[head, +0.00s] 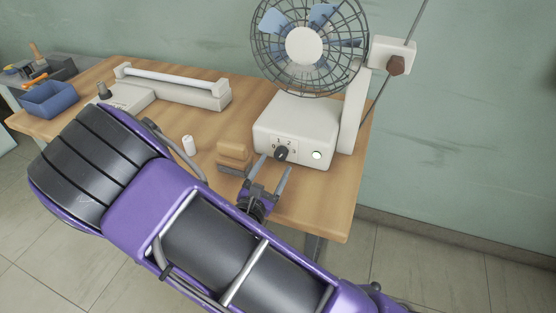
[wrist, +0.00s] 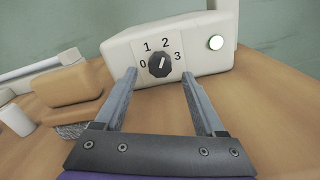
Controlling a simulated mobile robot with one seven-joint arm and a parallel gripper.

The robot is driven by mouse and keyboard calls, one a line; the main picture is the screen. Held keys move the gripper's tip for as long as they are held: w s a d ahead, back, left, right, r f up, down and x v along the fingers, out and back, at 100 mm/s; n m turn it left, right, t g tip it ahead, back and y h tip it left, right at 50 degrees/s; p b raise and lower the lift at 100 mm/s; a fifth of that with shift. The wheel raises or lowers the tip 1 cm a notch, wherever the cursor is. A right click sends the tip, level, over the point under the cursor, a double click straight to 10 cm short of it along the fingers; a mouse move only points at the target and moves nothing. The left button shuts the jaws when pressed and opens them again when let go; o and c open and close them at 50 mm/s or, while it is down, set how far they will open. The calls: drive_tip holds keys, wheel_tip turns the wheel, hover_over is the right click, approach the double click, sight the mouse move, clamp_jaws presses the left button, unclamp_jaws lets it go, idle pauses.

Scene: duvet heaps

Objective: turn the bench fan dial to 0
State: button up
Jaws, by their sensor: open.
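The bench fan's white base (head: 292,118) stands on the wooden bench. Its front has a black dial (head: 281,153) with the marks 0 to 3. In the wrist view the dial (wrist: 159,65) shows its white pointer line slanting up and slightly right, toward 2. The 0 is at the dial's left. My gripper (head: 274,163) is open in front of the dial. In the wrist view my gripper (wrist: 159,73) has one finger on each side of the dial, with nothing between them. I cannot tell whether the fingertips reach the dial's depth; no contact shows.
A lit green-white button (head: 317,155) is right of the dial. A tan brush-like block (head: 233,153) and a small white cylinder (head: 188,145) stand left of my gripper. A white lamp (head: 175,86) and blue bin (head: 50,98) are farther left. Bare bench lies to the right.

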sight(279, 158)
drive_tip(key=shift+x, duration=1.8)
clamp_jaws()
